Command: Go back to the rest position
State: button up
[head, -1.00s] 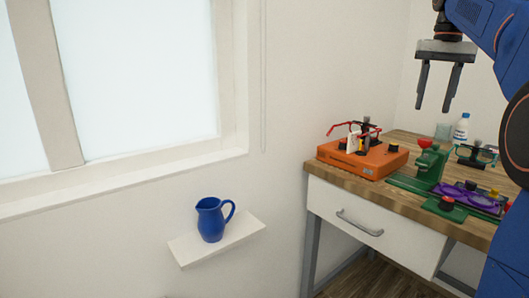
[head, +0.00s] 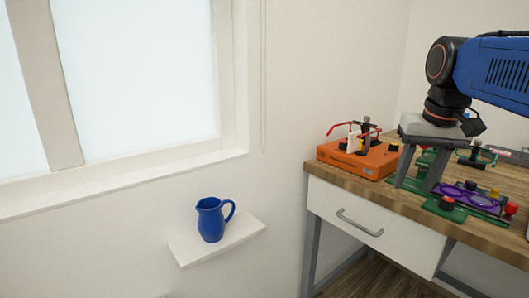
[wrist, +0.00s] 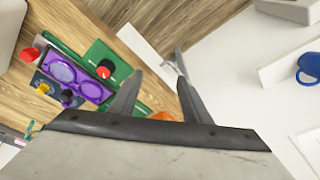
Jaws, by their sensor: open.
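My gripper (head: 418,187) is open and empty in the head view. Its two dark grey fingers point down in front of the wooden table (head: 365,182), near the green device. In the wrist view the fingers of my gripper (wrist: 155,75) are spread apart with nothing between them. My blue arm reaches in from the upper right of the head view. The gripper hides part of the green device (head: 424,160) on the table.
An orange box (head: 365,163) carrying red glasses (head: 345,126) stands at the table's left corner. Purple glasses (head: 478,199) lie at the right. A blue jug (head: 211,221) stands on a white wall shelf (head: 190,255). The space above the shelf is clear.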

jog(key=s+a+f+n+t, duration=0.1)
jog(key=s+a+f, duration=0.1)
jog(key=s+f, duration=0.5)
jog(key=s+a+f+n+t, duration=0.1)
jog(key=s+a+f, duration=0.1)
jog(key=s+f, duration=0.6)
notch_tip(320, 180, down, 7)
jog(key=shift+a+f, duration=0.2)
jog(key=shift+a, duration=0.2)
dwell(0.5)
